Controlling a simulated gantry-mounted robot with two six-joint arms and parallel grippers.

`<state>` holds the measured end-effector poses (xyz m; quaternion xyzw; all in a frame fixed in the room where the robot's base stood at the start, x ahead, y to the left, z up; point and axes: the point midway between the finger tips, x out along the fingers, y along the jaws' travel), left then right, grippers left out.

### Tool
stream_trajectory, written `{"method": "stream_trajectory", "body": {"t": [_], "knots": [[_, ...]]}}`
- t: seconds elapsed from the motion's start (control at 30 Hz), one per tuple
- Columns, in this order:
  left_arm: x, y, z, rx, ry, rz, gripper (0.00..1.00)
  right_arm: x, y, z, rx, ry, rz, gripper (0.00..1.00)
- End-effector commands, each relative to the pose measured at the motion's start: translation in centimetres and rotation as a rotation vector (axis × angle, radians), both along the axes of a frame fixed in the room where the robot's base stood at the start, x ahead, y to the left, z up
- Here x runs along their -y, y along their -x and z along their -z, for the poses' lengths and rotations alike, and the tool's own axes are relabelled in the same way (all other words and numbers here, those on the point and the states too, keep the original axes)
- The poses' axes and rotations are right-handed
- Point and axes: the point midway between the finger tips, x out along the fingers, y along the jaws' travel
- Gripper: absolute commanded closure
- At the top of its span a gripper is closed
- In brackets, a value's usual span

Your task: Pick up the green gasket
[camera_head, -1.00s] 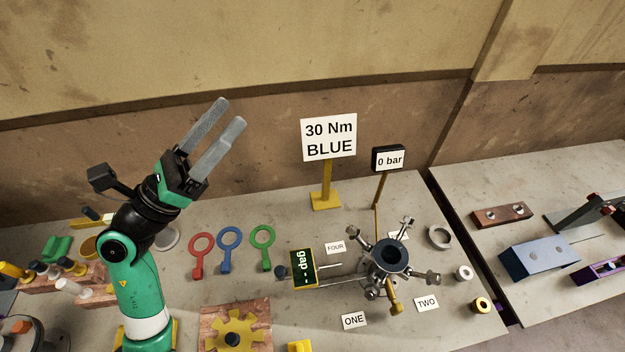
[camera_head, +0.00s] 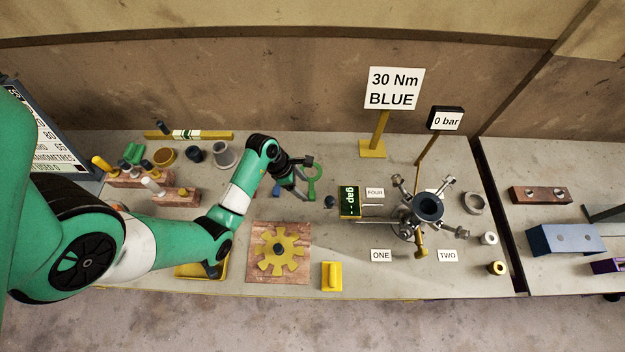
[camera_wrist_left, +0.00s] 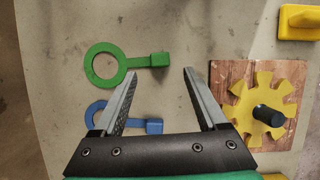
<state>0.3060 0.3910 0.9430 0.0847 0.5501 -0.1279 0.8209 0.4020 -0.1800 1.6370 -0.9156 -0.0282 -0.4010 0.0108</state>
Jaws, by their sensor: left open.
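The green gasket (camera_head: 314,180) is a flat ring with a handle that ends in a small block. It lies on the table, partly hidden behind my left gripper (camera_head: 297,187) in the head view. In the left wrist view the green gasket (camera_wrist_left: 104,68) lies ahead of the jaws, its handle and block in front of the gap between the fingertips. My left gripper (camera_wrist_left: 160,74) is open and empty. A blue gasket (camera_wrist_left: 98,118) is partly hidden under the left finger. My right gripper is not in view.
A yellow gear on a wooden plate (camera_head: 259,270) and a yellow block (camera_head: 331,277) lie nearer the front edge. The blue hub fixture (camera_head: 429,207) with several arms and the gap display (camera_head: 349,202) stand to the right. Signs stand behind.

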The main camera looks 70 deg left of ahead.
Motion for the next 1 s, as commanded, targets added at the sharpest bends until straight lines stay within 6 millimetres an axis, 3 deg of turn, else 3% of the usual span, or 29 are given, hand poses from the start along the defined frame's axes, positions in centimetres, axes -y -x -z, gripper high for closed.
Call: {"method": "stream_trajectory", "body": {"t": [0.27, 0.53, 0.8, 1.0], "knots": [[0.2, -0.6, 1.5, 0.001, 0.0, 0.0, 0.25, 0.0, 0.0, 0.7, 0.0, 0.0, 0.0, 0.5], [0.8, -2.2, 5.5, 0.001, 0.0, 0.0, 0.25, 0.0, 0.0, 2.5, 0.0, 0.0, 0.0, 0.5], [0.8, -2.4, 5.6, 0.002, -0.001, -0.002, 0.25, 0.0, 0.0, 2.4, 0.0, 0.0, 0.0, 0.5], [0.8, -2.4, 5.6, 0.002, -0.001, -0.001, 0.61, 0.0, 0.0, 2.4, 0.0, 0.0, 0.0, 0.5]]}}
